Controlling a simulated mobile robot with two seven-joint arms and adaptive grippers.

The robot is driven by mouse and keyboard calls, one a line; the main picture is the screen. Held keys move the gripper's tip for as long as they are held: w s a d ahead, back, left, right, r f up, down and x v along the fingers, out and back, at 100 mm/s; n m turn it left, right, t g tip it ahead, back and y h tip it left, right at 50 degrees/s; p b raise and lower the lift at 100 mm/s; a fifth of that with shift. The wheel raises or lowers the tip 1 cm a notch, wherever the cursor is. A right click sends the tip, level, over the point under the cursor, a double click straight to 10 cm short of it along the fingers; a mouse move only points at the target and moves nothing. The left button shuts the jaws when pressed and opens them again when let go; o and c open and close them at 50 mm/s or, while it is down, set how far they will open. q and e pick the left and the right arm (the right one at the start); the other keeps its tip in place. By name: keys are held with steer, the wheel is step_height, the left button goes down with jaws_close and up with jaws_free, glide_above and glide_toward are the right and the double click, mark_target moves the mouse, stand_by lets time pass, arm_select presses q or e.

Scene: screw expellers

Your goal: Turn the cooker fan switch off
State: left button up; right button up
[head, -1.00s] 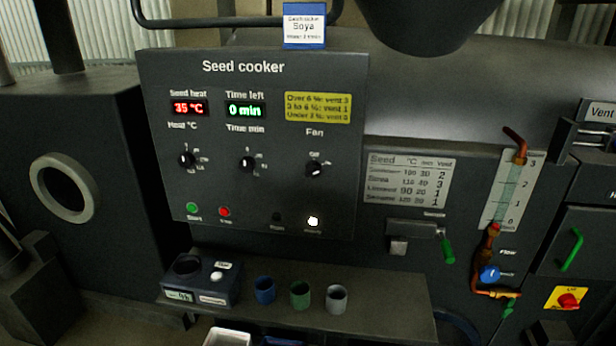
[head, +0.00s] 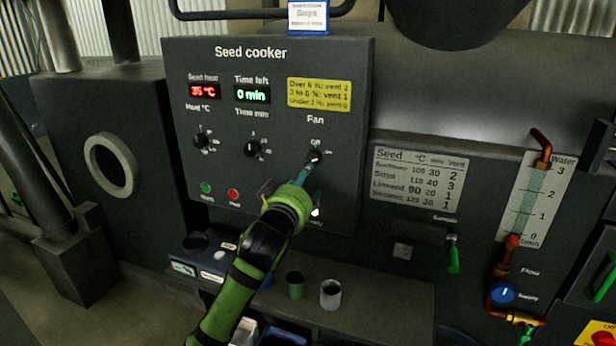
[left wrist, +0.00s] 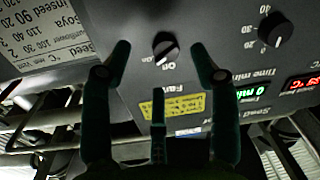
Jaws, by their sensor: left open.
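The fan switch (head: 314,158) is a black rotary knob under the word "Fan" at the right of the seed cooker panel (head: 270,190). In the left wrist view the knob (left wrist: 166,46) shows a pale pointer mark set at a slant; the exact setting is hard to read. My left gripper (head: 308,172) reaches up to the knob from below, its fingers partly hidden by the wrist. In the left wrist view my open left gripper (left wrist: 160,48) has one fingertip on each side of the knob, with gaps between. My right gripper does not show.
The heat knob (head: 201,141) and time knob (head: 252,149) sit to the left on the panel. A lit white lamp (head: 315,212) is below the fan knob. A shelf with a grey cup (head: 331,294) and a green cup (head: 295,284) is below my arm.

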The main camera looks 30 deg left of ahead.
mark_target(313, 159)
arm_select(q)
steer(key=w+a+r+p, duration=0.2)
steer(key=w, duration=0.4)
steer(key=shift+w+a, duration=0.2)
steer(key=shift+w, duration=0.05)
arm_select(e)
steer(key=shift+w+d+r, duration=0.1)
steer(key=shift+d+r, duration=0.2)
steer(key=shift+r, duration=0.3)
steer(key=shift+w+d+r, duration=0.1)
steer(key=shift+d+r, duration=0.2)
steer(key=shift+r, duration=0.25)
arm_select(q)
steer(key=shift+f, duration=0.1)
steer(key=c, duration=1.1)
